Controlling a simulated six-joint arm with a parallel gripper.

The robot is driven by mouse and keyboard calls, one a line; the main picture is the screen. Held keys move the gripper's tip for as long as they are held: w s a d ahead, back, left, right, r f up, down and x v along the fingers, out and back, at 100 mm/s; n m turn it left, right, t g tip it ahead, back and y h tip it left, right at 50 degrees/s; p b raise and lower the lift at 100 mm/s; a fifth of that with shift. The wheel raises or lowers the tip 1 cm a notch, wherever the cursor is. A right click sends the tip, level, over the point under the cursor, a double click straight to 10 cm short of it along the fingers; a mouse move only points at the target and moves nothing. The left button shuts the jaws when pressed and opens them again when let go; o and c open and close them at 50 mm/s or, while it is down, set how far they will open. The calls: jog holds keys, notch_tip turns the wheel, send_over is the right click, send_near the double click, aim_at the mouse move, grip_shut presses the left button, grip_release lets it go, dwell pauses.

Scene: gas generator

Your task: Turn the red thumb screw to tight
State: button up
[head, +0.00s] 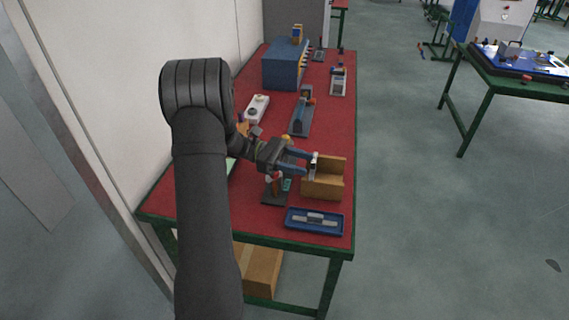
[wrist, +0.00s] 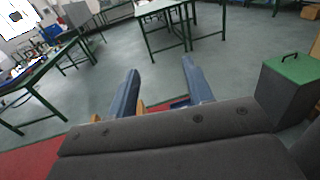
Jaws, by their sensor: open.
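My gripper (head: 306,163) is in the middle of the red-topped table in the head view, with its two blue fingers apart, pointing right at the open wooden box. In the wrist view my gripper (wrist: 160,66) is open, with nothing visible between the fingertips. I cannot clearly make out the red thumb screw. A small stand (head: 274,198) with a reddish part (head: 276,178) and a teal part (head: 287,184) is just below my gripper and partly hidden by it. A blue device (head: 300,112) with an orange-red knob (head: 311,101) stands farther back.
A wooden box (head: 325,188) is just right of my fingers, with a small pale piece at its left edge. A blue tray (head: 315,222) lies near the front edge. A large blue box (head: 285,66) and a white device (head: 257,108) stand farther back. A wall borders the left side.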

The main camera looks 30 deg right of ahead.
jog(key=shift+s+d+r, duration=0.25)
jog(key=shift+s+r, duration=0.2)
jog(key=shift+s, duration=0.25)
jog(key=shift+s+d+r, duration=0.25)
jog(key=shift+s+r, duration=0.15)
jog(key=shift+s, duration=0.25)
jog(key=w+a+f+n+t+h, duration=0.25)
jog(key=w+a+f+t, duration=0.2)
jog(key=a, duration=0.25)
jog(key=w+a+f+n+t+h, duration=0.25)
jog(key=w+a+n, duration=0.2)
jog(key=a, duration=0.25)
jog(key=w+a+f+n+t+h, duration=0.2)
jog(key=w+a+f+t, duration=0.25)
jog(key=a, duration=0.25)
jog(key=s+d, duration=0.1)
jog(key=d, duration=1)
jog(key=s+d, duration=0.1)
jog(key=d, duration=0.5)
jog(key=shift+s+d+r, duration=0.1)
jog(key=shift+s+r, duration=0.2)
jog(key=shift+r, duration=0.05)
jog(key=c, duration=1)
